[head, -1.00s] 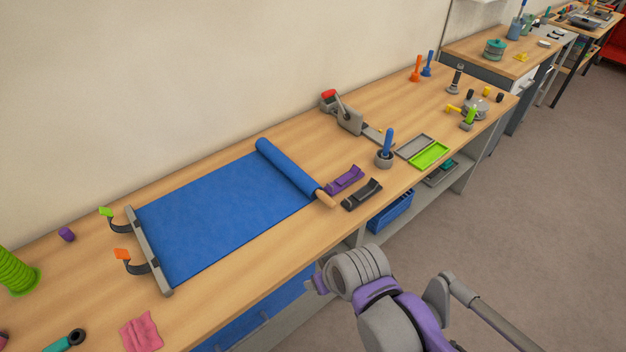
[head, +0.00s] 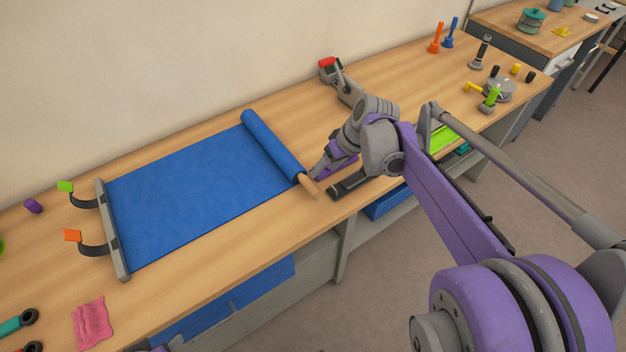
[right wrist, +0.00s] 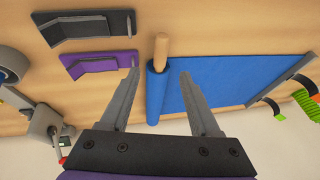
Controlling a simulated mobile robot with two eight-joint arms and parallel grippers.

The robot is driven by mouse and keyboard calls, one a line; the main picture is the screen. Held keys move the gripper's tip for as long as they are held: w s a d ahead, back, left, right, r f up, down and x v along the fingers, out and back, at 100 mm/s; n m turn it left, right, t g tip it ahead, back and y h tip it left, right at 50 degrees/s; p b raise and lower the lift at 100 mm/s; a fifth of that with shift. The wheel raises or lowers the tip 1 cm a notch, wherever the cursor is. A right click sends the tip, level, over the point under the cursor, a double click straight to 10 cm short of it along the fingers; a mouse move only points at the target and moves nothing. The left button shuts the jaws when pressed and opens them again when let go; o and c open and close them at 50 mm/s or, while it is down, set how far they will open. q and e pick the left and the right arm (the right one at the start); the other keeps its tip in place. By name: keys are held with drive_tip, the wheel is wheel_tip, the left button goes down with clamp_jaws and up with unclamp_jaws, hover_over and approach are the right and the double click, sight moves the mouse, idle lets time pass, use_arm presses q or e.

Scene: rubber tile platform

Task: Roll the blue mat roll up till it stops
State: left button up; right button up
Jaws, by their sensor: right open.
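The blue mat (head: 200,188) lies mostly flat on the wooden bench. Its rolled end (head: 270,147) is at the right, with a wooden handle (head: 309,186) sticking out toward the bench's front edge. The left end is fixed to a grey bar (head: 112,230) with two straps. My right gripper (head: 318,172) is open and empty, just right of the roll near the handle. In the right wrist view the blue roll (right wrist: 156,95) shows between the spread fingers (right wrist: 160,78), apart from them. My left gripper is not in view.
A purple holder (head: 342,163) and a black holder (head: 348,189) stand right of the handle, partly hidden by my right arm; both show in the right wrist view. A pink cloth (head: 92,322) lies at the front left. The bench left of the roll is covered by flat mat.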

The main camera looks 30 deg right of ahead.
sight(310, 184)
drive_tip(key=b+x, duration=0.1)
drive_tip(key=x, duration=0.9)
drive_tip(key=shift+a, duration=0.15)
drive_tip(key=shift+r, duration=0.1)
clamp_jaws()
idle(0.9)
